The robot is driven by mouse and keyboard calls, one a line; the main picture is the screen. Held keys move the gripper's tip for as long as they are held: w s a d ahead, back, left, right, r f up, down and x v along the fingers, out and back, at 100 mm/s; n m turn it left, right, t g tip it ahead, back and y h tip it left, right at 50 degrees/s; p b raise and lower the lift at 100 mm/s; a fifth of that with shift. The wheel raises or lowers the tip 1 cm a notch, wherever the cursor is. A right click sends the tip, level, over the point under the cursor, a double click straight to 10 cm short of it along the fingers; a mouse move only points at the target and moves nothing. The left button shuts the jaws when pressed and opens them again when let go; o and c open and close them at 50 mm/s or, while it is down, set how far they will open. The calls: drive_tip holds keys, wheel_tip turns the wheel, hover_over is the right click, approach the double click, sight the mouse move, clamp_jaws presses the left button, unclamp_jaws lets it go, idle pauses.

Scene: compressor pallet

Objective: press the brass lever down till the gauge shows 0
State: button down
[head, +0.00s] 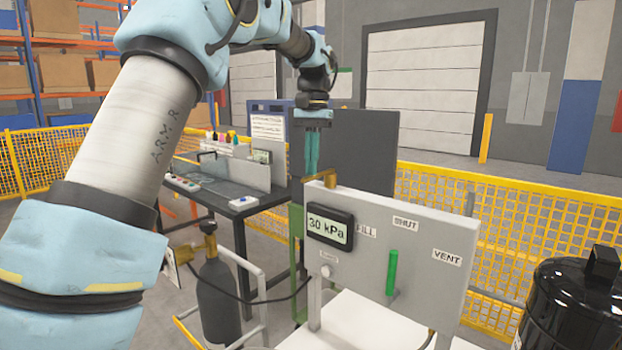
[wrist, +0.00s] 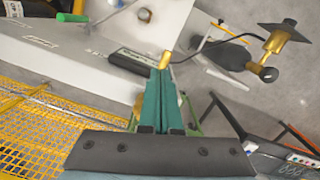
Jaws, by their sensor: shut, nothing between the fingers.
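The gauge (head: 329,228) on the grey panel (head: 440,290) reads 30 kPa. The brass lever (head: 330,177) shows at the panel's top left edge. Its brass end also shows in the wrist view (wrist: 165,60), just beyond my fingertips. My gripper (head: 311,172) points down, with its teal fingers shut and empty beside the lever. In the wrist view my gripper (wrist: 162,74) overlaps the lever's lower part; I cannot tell whether they touch. The dark gauge housing (wrist: 145,62) lies just left of the fingertips there, its face not readable.
A green valve handle (head: 391,272) stands upright below the SHUT label, between FILL and VENT. A dark gas cylinder (head: 219,300) with a hose stands left of the panel. A black tank (head: 570,310) is at right. A workbench (head: 245,205) and yellow mesh fence (head: 540,235) lie behind.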

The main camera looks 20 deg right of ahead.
drive_tip(key=shift+f+b, duration=0.8)
drive_tip(key=shift+f, duration=0.8)
drive_tip(key=shift+r+p, duration=0.2)
drive_tip(key=shift+p, duration=0.15)
drive_tip(key=shift+w+d+r+p, duration=0.2)
drive_tip(key=shift+w+d+p, duration=0.05)
drive_tip(key=shift+w+d, duration=0.3)
drive_tip(key=shift+w+d+r+p, duration=0.2)
drive_tip(key=shift+w+d+p, duration=0.05)
drive_tip(key=shift+w+d, duration=0.25)
wheel_tip(320, 180, up, 11)
drive_tip(key=shift+w+d, duration=0.3)
drive_tip(key=shift+f, duration=0.1)
